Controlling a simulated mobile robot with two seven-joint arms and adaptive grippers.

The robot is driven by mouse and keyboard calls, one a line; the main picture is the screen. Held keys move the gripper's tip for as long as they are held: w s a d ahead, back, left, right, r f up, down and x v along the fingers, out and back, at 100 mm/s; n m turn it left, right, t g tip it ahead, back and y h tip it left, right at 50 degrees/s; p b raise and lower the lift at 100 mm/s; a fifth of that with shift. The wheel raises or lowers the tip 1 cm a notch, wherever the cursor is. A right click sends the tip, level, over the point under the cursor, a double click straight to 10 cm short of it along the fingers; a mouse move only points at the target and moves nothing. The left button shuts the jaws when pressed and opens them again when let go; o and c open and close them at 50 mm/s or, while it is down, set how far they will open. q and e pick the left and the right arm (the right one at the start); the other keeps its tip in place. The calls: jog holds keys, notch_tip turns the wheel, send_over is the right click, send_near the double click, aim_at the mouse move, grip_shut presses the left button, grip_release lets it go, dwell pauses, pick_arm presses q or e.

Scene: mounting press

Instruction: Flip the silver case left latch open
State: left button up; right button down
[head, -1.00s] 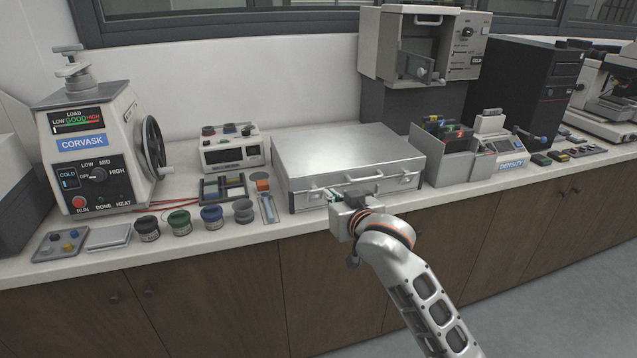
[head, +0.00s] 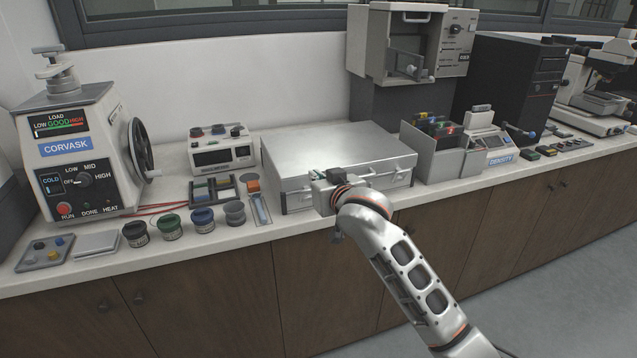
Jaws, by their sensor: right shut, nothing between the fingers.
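The silver case (head: 335,148) lies flat and closed on the bench, its front face towards me. My right gripper (head: 317,177) is at the left part of that front face, shut and empty. The right latch (head: 398,174) is in plain view. My left gripper is not in view.
A mounting press (head: 80,150) is at the far left. The floor in front of the cabinets is clear.

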aim_at(306, 177)
jog(key=w+f, duration=0.1)
jog(key=w+a+f+b, duration=0.1)
jog(key=w, duration=0.1)
jog(key=w+f, duration=0.1)
jog(key=f, duration=0.1)
jog(key=shift+w+a, duration=0.25)
jog(key=shift+w, duration=0.1)
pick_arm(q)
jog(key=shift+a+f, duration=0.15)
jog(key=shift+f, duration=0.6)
pick_arm(e)
jog(key=shift+s+f, duration=0.35)
jog(key=shift+f, duration=0.2)
jog(key=shift+d, duration=0.1)
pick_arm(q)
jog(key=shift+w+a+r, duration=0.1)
pick_arm(e)
jog(key=shift+d, duration=0.1)
jog(key=shift+s, duration=0.1)
jog(key=shift+s+t, duration=0.1)
jog(key=shift+t, duration=0.2)
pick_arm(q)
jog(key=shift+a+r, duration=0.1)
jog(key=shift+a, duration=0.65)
pick_arm(e)
jog(key=shift+f, duration=0.15)
